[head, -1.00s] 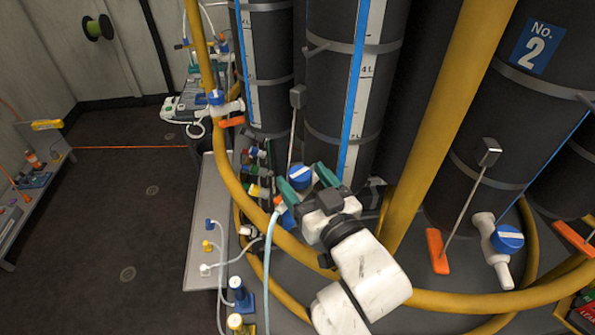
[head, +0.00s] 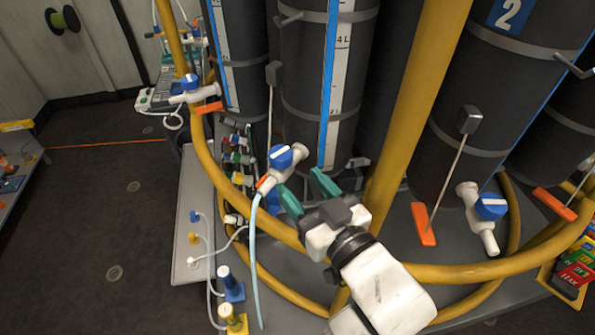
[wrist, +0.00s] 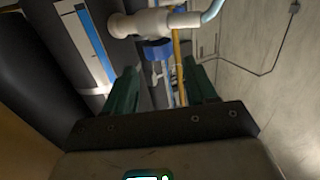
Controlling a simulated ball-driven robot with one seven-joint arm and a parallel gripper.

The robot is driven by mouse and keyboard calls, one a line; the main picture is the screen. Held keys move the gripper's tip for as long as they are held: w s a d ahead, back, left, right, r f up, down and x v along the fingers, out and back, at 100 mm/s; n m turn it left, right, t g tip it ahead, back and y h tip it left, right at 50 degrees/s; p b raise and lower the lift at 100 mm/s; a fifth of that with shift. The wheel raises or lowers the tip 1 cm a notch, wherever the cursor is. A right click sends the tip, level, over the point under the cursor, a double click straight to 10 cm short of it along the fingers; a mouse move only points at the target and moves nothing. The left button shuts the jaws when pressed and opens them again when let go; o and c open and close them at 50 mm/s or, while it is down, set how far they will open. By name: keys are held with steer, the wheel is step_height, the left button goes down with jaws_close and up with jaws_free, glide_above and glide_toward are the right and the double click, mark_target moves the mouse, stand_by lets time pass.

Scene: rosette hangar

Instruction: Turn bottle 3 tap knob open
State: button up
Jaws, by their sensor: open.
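A white tap with a blue knob (head: 281,157) stands at the foot of the dark middle bottle (head: 305,85); no number shows on that bottle. A pale white mark crosses the knob's face. A light-blue hose (head: 254,245) hangs from the tap's outlet. My gripper (head: 305,190) is open and empty, with green fingers below and right of the knob, apart from it. In the wrist view the white tap body (wrist: 145,23) lies across the top, and the blue knob (wrist: 158,50) shows beyond and between the fingertips (wrist: 160,80).
A yellow ring rail (head: 285,238) and a yellow post (head: 408,110) run close to my arm. The number 2 bottle (head: 485,95), with its own blue-knobbed tap (head: 490,207) and orange paddle (head: 423,224), stands right. A grey shelf (head: 195,225) is left; floor beyond is open.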

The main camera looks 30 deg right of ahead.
mark_target(279, 147)
steer(key=w+m+h+b, duration=0.1)
steer(key=w+h, duration=0.1)
steer(key=w, duration=0.1)
steer(key=w+m+h+b, duration=0.2)
steer(key=w, duration=0.2)
steer(key=w+d+m+g+h+b, duration=0.1)
steer(key=w+h, duration=0.1)
steer(key=w, duration=0.1)
steer(key=shift+w+r+h, duration=0.1)
steer(key=shift+w+h, duration=0.25)
steer(key=shift+h, duration=0.05)
stand_by(0.4)
